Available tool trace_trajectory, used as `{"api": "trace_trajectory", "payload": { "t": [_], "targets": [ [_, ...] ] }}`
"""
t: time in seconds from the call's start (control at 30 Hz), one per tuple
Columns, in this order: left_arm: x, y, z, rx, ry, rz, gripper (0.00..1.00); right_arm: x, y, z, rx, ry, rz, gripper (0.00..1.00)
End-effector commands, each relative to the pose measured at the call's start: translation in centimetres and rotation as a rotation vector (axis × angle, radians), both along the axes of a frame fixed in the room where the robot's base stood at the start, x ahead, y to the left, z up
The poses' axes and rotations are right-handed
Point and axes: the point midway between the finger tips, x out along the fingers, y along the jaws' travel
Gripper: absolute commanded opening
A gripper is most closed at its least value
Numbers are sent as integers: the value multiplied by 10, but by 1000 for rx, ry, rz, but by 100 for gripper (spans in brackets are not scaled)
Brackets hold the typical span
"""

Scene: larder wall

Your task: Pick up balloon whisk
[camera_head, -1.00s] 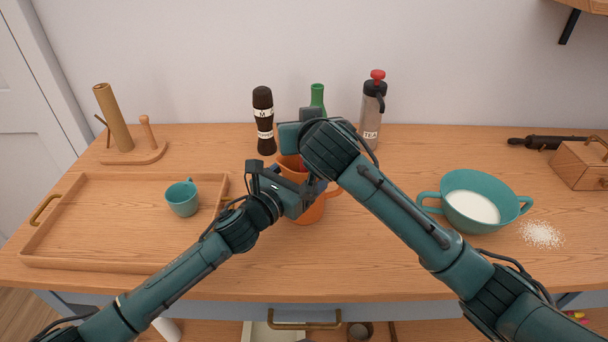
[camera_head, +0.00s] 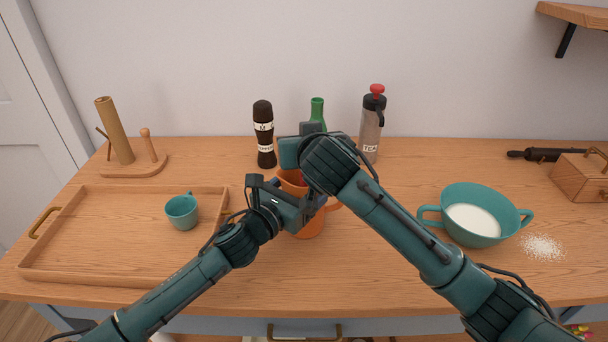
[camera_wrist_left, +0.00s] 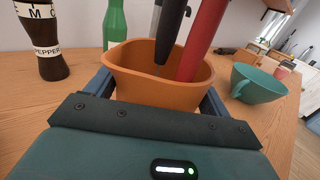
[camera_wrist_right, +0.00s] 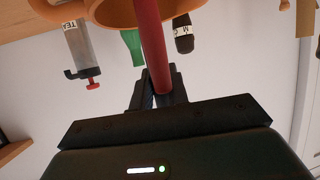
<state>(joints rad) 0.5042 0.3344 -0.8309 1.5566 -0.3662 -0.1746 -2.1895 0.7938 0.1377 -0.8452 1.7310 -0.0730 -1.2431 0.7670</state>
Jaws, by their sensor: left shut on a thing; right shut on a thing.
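An orange pitcher (camera_head: 312,226) stands on the counter at the centre, partly hidden by my arms. In the left wrist view (camera_wrist_left: 155,95) my left gripper (camera_head: 290,192) is shut on the pitcher, one finger on each side. A red handle (camera_wrist_left: 205,38), seemingly the balloon whisk's, rises from the pitcher; its lower end is hidden inside. A dark grey shape (camera_wrist_left: 166,40) beside it also reaches into the pitcher; I cannot tell what it is. My right gripper (camera_wrist_right: 157,92) is shut on the red handle (camera_wrist_right: 152,45) above the pitcher.
A pepper mill (camera_head: 263,135), green bottle (camera_head: 317,112) and tea flask (camera_head: 371,130) stand behind the pitcher. A wooden tray (camera_head: 110,255) with a teal cup (camera_head: 182,212) is left. A teal bowl (camera_head: 478,228) and spilled white grains (camera_head: 542,247) are right.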

Motion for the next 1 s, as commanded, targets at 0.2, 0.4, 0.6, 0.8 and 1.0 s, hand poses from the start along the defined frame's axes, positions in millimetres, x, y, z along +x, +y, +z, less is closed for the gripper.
{"api": "trace_trajectory", "payload": {
  "t": [0.2, 0.4, 0.6, 0.8, 1.0],
  "targets": [
    [0, 0, -1, 0, 1, 0, 52, 0, 0, 13, 1, -3, -1, 0],
    [0, 0, -1, 0, 1, 0, 52, 0, 1, 59, 5, -7, 2, 0],
    [0, 0, -1, 0, 1, 0, 52, 0, 2, 128, 5, -8, 2, 0],
    [0, 0, -1, 0, 2, 0, 52, -1, 1, 194, 3, -5, 1, 0],
    [0, 0, -1, 0, 2, 0, 52, -1, 1, 244, 1, -3, 1, 0]
  ]
}}
